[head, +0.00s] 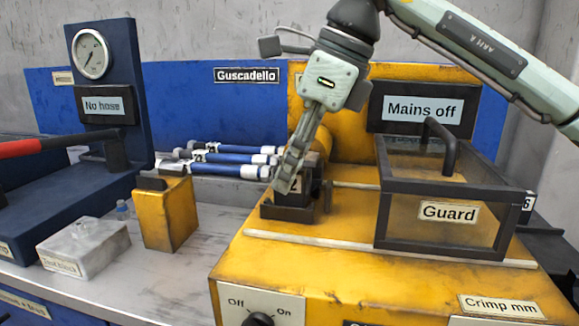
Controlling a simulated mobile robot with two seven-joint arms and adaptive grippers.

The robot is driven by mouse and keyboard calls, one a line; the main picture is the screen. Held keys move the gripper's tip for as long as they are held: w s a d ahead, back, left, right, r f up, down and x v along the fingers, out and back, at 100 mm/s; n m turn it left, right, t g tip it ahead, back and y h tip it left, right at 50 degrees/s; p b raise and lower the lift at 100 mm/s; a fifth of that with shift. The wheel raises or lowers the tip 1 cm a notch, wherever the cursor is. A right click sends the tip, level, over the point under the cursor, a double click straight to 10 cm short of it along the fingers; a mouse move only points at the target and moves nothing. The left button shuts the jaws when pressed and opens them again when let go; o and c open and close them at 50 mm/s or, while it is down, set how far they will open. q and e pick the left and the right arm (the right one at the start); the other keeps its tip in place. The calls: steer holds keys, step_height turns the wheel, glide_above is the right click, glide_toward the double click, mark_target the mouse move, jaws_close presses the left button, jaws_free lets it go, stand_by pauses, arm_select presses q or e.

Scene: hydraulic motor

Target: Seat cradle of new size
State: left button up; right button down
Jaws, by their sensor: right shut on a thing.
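My right gripper (284,186) reaches down from the top of the head view to the yellow crimping machine (330,275). It is shut on a small dark cradle (297,198), which has a partly hidden white label. The cradle is at a low black base (285,213) on the machine's deck, left of the guard. I cannot tell whether it rests fully in the base or is just above it; the fingers hide part of it. A yellow cylinder (318,172) is just behind. My left gripper is not in view.
The clear guard box (440,228) with a black handle stands close on the right. A "Mains off" panel (420,108) is behind it. Blue-and-white hoses (230,170), a yellow block (166,212) and a grey test block (84,248) are on the left. A gauge stand (103,100) is far left.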

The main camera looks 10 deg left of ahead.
steer(key=shift+f, duration=0.3)
steer(key=c, duration=1.5)
jaws_free()
steer(key=shift+o, duration=0.2)
steer(key=shift+f, duration=0.1)
steer(key=v, duration=1.2)
steer(key=shift+s, duration=0.1)
